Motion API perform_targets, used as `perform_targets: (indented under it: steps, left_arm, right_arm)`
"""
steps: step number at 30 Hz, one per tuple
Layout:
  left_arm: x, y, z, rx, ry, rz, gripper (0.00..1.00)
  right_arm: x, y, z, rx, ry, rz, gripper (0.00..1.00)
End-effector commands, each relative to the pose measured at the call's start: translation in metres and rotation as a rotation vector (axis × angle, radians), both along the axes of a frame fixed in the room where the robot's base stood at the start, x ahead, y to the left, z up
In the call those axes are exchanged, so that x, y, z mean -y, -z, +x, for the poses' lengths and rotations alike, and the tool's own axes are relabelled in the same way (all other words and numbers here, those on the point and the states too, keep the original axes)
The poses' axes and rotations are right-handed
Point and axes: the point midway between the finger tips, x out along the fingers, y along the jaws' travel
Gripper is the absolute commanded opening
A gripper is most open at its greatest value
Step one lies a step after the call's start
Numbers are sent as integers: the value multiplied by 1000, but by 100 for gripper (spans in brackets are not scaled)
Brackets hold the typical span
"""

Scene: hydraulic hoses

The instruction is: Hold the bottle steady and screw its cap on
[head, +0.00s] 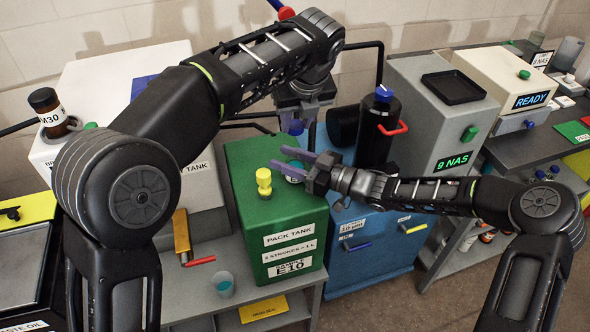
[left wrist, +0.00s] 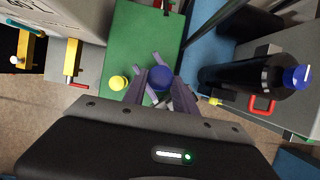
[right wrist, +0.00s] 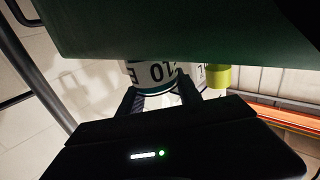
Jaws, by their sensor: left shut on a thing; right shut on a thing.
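The small white bottle (head: 294,179) stands on the green pack tank (head: 258,205). My right gripper (head: 290,160) reaches in from the right and is shut around it. In the right wrist view the bottle (right wrist: 152,74) shows its label between the fingers. My left gripper (head: 297,126) points down from above, shut on the blue cap (head: 296,128). The cap (left wrist: 161,77) hides the bottle's mouth in the left wrist view. The cap is over the bottle; I cannot tell whether they touch.
A yellow plug (head: 264,181) stands on the tank just left of the bottle. A tall black bottle with a blue top and red handle (head: 376,135) stands on the right, near my right forearm. A grey 9 NAS box (head: 440,110) is beyond it.

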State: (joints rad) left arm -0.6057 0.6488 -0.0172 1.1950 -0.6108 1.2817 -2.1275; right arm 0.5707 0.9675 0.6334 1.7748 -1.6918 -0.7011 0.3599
Motion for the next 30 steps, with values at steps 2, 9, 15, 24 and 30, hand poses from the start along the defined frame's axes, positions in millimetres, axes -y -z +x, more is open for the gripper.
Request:
perform_targets:
  steps: [2,9,15,24,30]
  left_arm:
    - [0,0,0,0,0,0,0]
    - [0,2,0,0,0,1,0]
    - [-1,26,0,-2,0,3,0]
    - [0,50,0,2,0,1,0]
    - [0,49,0,2,0,1,0]
  right_arm:
    - [0,0,0,0,0,0,0]
    - [0,0,0,0,0,0,0]
    - [0,0,0,0,0,0,0]
    - [0,0,0,0,0,0,0]
    - [0,0,0,0,0,0,0]
